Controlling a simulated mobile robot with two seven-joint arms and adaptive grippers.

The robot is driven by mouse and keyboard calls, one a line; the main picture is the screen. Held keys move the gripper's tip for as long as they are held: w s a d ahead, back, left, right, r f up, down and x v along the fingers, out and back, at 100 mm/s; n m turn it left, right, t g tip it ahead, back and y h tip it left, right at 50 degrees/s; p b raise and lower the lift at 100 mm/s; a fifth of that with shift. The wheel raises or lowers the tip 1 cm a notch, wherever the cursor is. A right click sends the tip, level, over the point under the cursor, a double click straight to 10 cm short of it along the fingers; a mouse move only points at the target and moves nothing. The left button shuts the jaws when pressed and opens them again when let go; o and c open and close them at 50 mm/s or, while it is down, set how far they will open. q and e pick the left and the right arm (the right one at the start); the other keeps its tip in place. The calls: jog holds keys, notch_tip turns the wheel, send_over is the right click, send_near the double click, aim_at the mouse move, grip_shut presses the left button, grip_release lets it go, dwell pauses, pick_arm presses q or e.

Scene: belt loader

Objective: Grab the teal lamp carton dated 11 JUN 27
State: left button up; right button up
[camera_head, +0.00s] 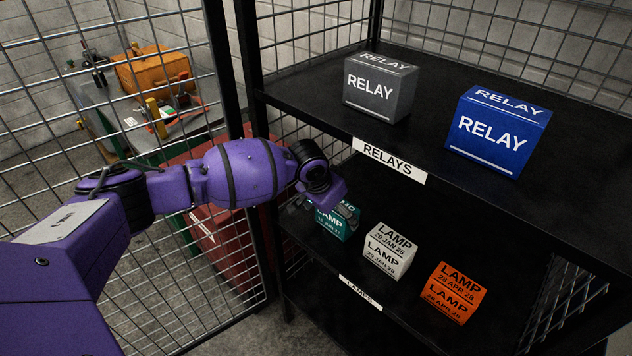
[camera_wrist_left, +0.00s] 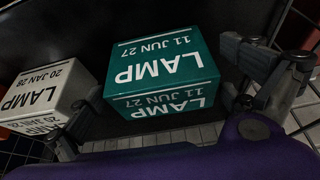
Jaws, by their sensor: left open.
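The teal lamp carton (camera_head: 338,219) stands at the left end of the lower shelf, partly hidden by my left gripper (camera_head: 314,205) in the head view. In the left wrist view the teal carton (camera_wrist_left: 162,68) reads LAMP 11 JUN 27, upside down. It shows between the two spread fingers of my left gripper (camera_wrist_left: 168,105). The gripper is open, and I see no finger closed on the carton. How far the fingers are from its sides is hard to tell. My right gripper is not in view.
A white lamp carton (camera_head: 390,250) dated 20 JAN 28 stands right of the teal one, then an orange carton (camera_head: 454,292) dated 28 APR 28. The upper shelf (camera_head: 430,140) overhangs them, holding grey (camera_head: 378,90) and blue (camera_head: 498,132) relay boxes. Wire mesh (camera_head: 150,200) stands at left.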

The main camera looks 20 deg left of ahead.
pick_arm(q)
jog(key=x, duration=0.2)
jog(key=shift+w+d+f, duration=0.1)
jog(key=shift+w+f, duration=0.2)
jog(key=shift+w, duration=0.05)
jog(key=shift+w+f, duration=0.1)
jog(key=shift+f, duration=0.05)
jog(key=shift+c, duration=0.9)
jog(key=c, duration=0.8)
jog(key=shift+c, duration=0.7)
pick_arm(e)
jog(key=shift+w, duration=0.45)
pick_arm(q)
jog(key=shift+r, duration=0.2)
